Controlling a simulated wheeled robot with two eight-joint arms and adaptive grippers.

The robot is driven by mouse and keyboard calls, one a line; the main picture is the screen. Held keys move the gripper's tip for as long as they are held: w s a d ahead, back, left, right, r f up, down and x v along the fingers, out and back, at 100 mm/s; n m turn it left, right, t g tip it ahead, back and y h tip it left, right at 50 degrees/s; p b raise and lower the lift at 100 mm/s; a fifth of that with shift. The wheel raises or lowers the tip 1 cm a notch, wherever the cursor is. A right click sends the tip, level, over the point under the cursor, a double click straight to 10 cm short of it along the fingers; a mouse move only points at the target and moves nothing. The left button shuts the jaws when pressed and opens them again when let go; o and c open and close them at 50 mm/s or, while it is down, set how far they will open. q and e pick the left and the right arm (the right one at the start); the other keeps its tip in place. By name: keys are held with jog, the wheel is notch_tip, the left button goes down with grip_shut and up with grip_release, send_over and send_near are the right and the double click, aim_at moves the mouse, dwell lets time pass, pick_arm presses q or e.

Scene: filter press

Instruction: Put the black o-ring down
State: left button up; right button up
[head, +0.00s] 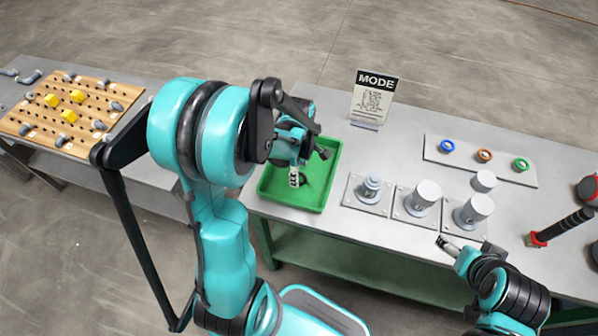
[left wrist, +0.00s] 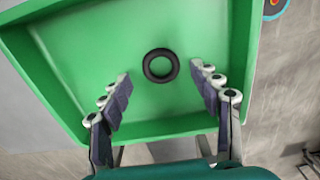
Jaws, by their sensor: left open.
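The black o-ring (left wrist: 160,66) lies flat on the floor of the green tray (left wrist: 100,30), seen in the left wrist view. My left gripper (left wrist: 163,84) is open, its two fingers apart with the ring between and just beyond the fingertips, not touching it. In the head view my left gripper (head: 296,180) reaches down into the green tray (head: 321,200); the ring is mostly hidden there by the gripper and its shadow. My right gripper (head: 448,244) is near the front edge of the table, at lower right; its finger gap is not clear.
Right of the tray stand several grey metal fixtures (head: 425,197) on plates. A MODE sign (head: 373,96) stands behind. A wooden pegboard (head: 70,112) is at left.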

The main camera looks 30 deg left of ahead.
pick_arm(q)
notch_tip(320, 180, up, 10)
jog(key=p, duration=0.3)
jog(key=s+d+r+m+t, duration=0.7)
jog(key=d+m, duration=0.3)
jog(key=m, duration=1)
jog(key=shift+s+r+m, duration=0.3)
jog(key=shift+s+r, duration=0.3)
